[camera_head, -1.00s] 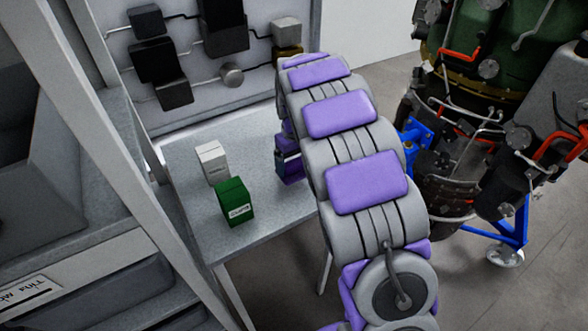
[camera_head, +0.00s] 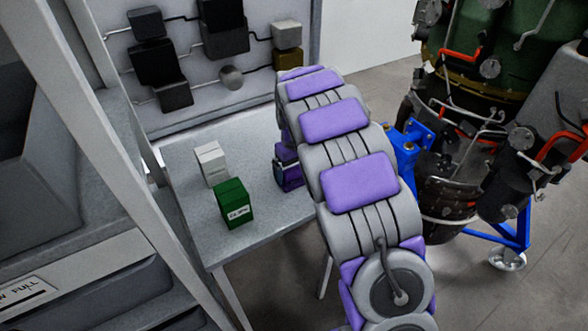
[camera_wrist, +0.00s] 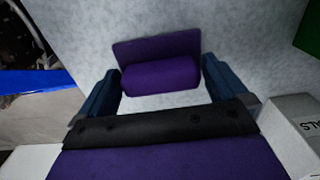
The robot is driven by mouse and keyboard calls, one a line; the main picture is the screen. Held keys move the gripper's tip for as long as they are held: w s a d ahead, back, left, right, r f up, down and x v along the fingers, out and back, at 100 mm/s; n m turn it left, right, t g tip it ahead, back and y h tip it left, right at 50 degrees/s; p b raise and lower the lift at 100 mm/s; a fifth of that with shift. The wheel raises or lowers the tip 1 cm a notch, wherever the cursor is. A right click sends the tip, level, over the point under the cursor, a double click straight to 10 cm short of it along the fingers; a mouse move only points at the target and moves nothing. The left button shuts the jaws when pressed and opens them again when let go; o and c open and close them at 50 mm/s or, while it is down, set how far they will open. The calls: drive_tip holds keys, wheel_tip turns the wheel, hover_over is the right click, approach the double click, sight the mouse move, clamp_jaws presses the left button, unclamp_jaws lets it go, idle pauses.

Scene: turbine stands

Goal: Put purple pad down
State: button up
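The purple pad (camera_wrist: 160,75) shows in the wrist view as a rounded roll with a darker flat panel behind it, above or on the grey table; I cannot tell if it touches the top. My gripper (camera_wrist: 162,78) has one dark blue finger on each side of the pad, close against its ends, and looks shut on it. In the head view my gripper (camera_head: 288,172) is low over the right part of the table (camera_head: 262,222), partly hidden behind my arm. The pad cannot be told apart there.
A white box (camera_head: 211,164) and a green box (camera_head: 234,204) stand on the table left of my gripper. A panel with dark boxes (camera_head: 160,65) rises behind. Grey shelving (camera_head: 85,265) is at left. The turbine on its blue stand (camera_head: 495,235) is at right.

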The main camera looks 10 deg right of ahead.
sight(294, 168)
wheel_tip(294, 168, up, 11)
drive_tip(key=p, duration=0.3)
drive_tip(key=s+d+r+m, duration=0.1)
drive_tip(key=s+r, duration=0.4)
drive_tip(key=s, duration=0.4)
drive_tip(key=s+a+f+m+g, duration=0.1)
drive_tip(key=s+f+m, duration=0.1)
drive_tip(key=s, duration=3.1)
drive_tip(key=shift+f+m+g, duration=0.15)
drive_tip(key=shift+m+g, duration=0.15)
drive_tip(key=shift+g, duration=0.1)
drive_tip(key=shift+a, duration=0.1)
drive_tip(key=shift+c, duration=0.4)
